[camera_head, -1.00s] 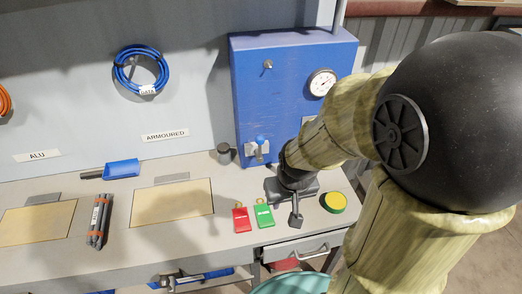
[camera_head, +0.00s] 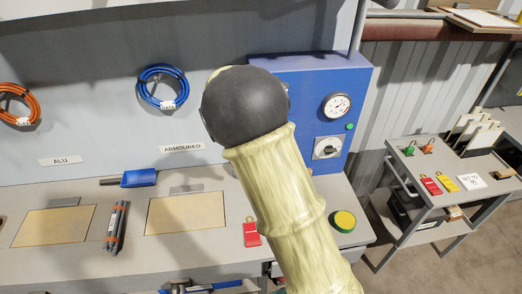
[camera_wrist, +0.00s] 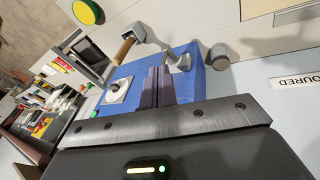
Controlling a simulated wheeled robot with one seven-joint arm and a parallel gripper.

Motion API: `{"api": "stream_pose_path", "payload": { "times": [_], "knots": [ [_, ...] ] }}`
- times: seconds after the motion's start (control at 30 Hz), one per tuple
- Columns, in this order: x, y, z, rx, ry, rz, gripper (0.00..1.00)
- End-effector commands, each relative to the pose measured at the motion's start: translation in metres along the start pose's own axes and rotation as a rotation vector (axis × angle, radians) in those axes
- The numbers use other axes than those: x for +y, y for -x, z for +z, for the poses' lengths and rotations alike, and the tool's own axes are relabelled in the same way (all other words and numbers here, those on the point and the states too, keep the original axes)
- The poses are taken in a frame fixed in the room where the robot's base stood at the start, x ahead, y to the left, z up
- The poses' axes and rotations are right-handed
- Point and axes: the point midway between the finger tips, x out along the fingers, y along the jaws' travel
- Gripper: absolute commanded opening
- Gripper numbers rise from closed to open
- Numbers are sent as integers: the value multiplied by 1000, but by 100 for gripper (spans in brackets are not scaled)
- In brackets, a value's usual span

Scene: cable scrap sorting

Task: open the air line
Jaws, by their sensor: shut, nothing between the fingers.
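The blue cabinet (camera_head: 308,90) with a round gauge (camera_head: 337,105) stands at the back of the bench. A grey rotary switch (camera_head: 327,148) on a pale plate is on its lower right; it also shows in the wrist view (camera_wrist: 116,90). My arm hides the cabinet's lower left in the head view. The wrist view shows a silver metal fitting (camera_wrist: 182,61) against the blue cabinet, and a grey lever with a tan grip (camera_wrist: 124,49). My gripper (camera_wrist: 163,73) is shut and empty, pointing at the cabinet beside the fitting; I cannot tell whether it touches.
A grey cup (camera_wrist: 218,55) stands near the cabinet. Dark cable pieces (camera_head: 116,227) lie left. A trolley (camera_head: 425,180) with tags and padlocks stands at right.

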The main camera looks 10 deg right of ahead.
Motion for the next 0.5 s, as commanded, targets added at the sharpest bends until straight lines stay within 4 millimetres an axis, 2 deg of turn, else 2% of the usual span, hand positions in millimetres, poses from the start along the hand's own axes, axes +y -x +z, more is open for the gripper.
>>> {"api": "stream_pose_path", "payload": {
  "times": [0.03,0.2,0.33,0.5],
  "knots": [
    [-14,7,-10,24,1,33,0],
    [-50,25,-35,107,-24,122,0],
    [-66,34,-43,150,-37,157,0],
    [-70,36,-44,160,-43,166,0]
  ]
}}
